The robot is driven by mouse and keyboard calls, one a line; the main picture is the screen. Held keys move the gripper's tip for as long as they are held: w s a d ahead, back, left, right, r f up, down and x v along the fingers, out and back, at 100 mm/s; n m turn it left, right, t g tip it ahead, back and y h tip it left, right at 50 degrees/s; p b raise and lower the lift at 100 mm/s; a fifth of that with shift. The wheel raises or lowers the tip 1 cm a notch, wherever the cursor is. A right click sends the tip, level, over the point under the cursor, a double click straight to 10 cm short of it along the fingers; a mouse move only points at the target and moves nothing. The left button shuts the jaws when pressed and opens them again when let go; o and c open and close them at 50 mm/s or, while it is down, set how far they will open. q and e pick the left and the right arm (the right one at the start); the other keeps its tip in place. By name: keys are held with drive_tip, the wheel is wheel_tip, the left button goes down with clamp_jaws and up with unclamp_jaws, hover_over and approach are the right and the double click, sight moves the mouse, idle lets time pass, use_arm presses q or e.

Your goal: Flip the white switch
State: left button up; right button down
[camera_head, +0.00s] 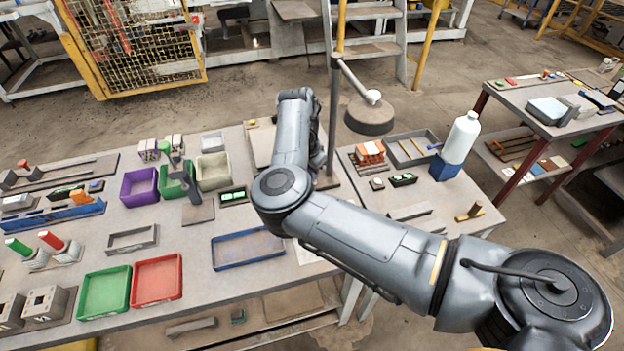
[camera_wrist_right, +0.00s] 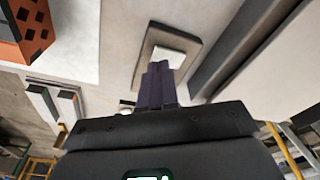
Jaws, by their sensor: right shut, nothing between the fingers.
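The white switch (camera_wrist_right: 168,57) is a pale rocker in a brown-grey rectangular frame, at the upper middle of the right wrist view. My right gripper (camera_wrist_right: 158,72) is shut and empty. Its dark purple fingertips overlap the lower part of the switch in the wrist view; I cannot tell whether they touch it. In the head view my right forearm hides most of the gripper. My left gripper is in neither view.
A white bottle (camera_head: 462,137) stands on a blue block (camera_head: 445,168). A pole (camera_head: 334,100) rises beside my forearm. Bins crowd the left table.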

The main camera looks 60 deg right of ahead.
drive_tip(key=shift+f, duration=0.25)
drive_tip(key=shift+f+b, duration=0.35)
drive_tip(key=shift+f, duration=0.2)
idle(0.4)
drive_tip(key=shift+r, duration=0.1)
wheel_tip(320, 180, up, 3)
drive_tip(key=p, duration=0.3)
drive_tip(key=shift+r+p, duration=1.9)
drive_tip(key=shift+r, duration=0.05)
